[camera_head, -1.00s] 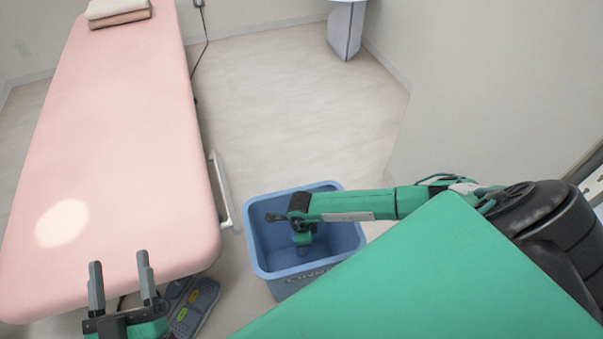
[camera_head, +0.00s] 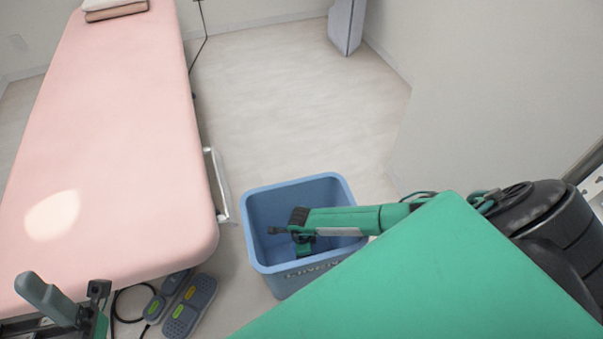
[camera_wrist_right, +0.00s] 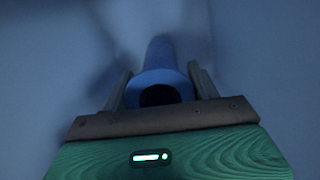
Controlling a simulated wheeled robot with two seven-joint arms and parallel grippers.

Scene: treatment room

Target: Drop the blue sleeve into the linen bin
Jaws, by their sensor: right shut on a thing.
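The blue linen bin (camera_head: 351,197) stands on the floor right of the pink table. My right arm reaches over its right rim, and the right gripper (camera_head: 304,247) points down inside it. In the right wrist view, the right gripper (camera_wrist_right: 160,88) is shut on the blue sleeve (camera_wrist_right: 161,55), a tube with a dark round opening facing the camera. Bluish bin walls surround it. The sleeve is hidden in the head view. My left gripper (camera_head: 72,294) is at the lower left over the table's near end, with its fingers apart and nothing seen between them.
The pink treatment table (camera_head: 115,130) fills the left, with folded towels (camera_head: 112,9) at its far end. A foot pedal (camera_head: 189,307) and its cable lie on the floor left of the bin. Floor beyond the bin (camera_head: 290,100) is clear. A wall stands on the right.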

